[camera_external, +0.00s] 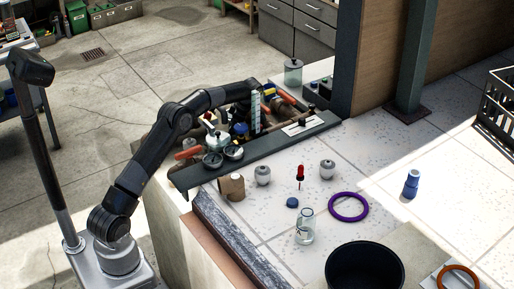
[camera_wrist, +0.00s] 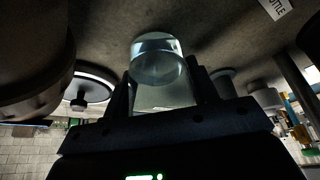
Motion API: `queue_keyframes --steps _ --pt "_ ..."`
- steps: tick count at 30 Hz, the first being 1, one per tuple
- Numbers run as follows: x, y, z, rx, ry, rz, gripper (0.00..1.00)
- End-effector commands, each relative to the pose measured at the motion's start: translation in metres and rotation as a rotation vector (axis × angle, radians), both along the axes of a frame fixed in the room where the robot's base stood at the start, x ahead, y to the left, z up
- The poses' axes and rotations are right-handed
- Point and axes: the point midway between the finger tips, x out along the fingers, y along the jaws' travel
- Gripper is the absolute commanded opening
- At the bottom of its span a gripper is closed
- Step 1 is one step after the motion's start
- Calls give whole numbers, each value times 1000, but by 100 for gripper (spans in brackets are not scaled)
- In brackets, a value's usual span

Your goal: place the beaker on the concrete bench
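In the wrist view, a clear round glass vessel, which looks like the beaker (camera_wrist: 158,62), sits between the two dark fingers of my gripper (camera_wrist: 161,92). The fingers flank it on both sides and the glass fills the gap, so my gripper looks shut on it. In the external view, my arm reaches over the tool clutter; the fingers and the held glass cannot be made out there. A pale tiled bench top (camera_external: 400,235) fills the right side. Whether it is the concrete bench is unclear.
A glass jar (camera_external: 305,227), a purple ring (camera_external: 348,219), a blue bottle (camera_external: 411,184) and a black bucket (camera_external: 365,250) stand or lie on the tiles. Another glass jar (camera_external: 293,73) stands at the back. A dark ledge (camera_external: 210,176) edges the tools. Bare tiles lie around the blue bottle.

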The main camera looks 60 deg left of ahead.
Motion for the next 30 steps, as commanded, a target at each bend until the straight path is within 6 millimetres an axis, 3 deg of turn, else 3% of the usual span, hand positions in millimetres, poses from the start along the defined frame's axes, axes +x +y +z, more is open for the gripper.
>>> queue_keyframes --steps 7,17,30 --pt "0 0 0 0 0 0 73" --pt "1 -1 7 1 -1 1 73" --pt "8 -8 84 2 0 1 73"
